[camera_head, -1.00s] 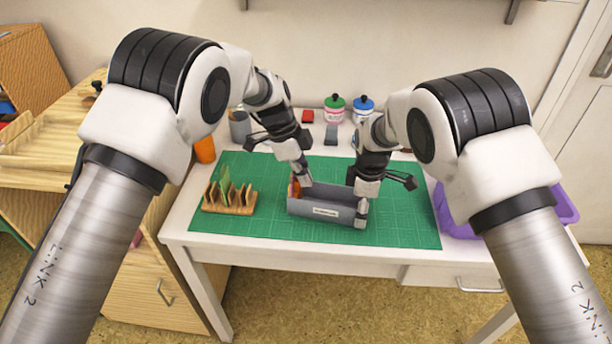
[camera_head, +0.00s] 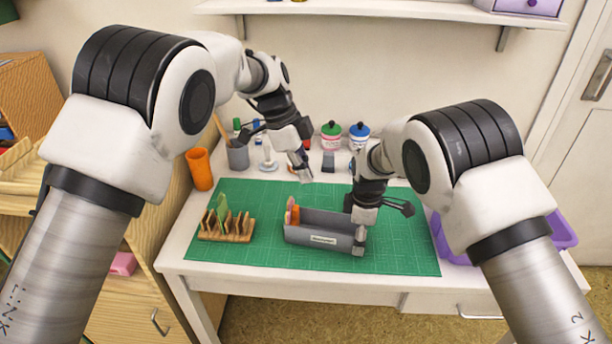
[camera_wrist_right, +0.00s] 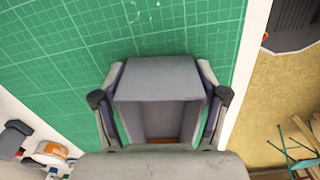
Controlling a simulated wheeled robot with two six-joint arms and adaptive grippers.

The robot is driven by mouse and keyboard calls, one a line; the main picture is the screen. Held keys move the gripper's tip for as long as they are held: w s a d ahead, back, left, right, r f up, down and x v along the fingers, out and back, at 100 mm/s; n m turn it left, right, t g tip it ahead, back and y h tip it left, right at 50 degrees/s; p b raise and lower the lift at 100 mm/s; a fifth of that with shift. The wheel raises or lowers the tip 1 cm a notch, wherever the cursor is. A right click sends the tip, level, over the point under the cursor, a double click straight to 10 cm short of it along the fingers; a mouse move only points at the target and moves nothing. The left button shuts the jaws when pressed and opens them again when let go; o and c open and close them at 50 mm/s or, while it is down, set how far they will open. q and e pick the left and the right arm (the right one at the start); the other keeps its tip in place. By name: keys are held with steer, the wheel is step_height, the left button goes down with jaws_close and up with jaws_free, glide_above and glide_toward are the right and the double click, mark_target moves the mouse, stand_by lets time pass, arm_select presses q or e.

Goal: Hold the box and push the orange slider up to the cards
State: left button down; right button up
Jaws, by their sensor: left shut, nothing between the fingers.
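The grey box (camera_head: 318,236) with a white label stands on the green mat. Orange and yellowish upright pieces (camera_head: 292,213) show at its left end; I cannot tell the slider from the cards there. My right gripper (camera_head: 362,238) is at the box's right end. In the right wrist view its two fingers (camera_wrist_right: 160,112) flank the grey box (camera_wrist_right: 160,78) and are shut on its side walls; a brown-orange strip shows deep inside. My left gripper (camera_head: 303,176) is shut and empty, behind and above the box, apart from it.
A wooden rack (camera_head: 227,228) with several cards stands left of the box. An orange cup (camera_head: 200,169), a grey pen pot (camera_head: 237,154) and lidded jars (camera_head: 331,136) line the back. A purple tray (camera_head: 562,232) is at the right. The front of the mat is clear.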

steer(key=o, duration=0.4)
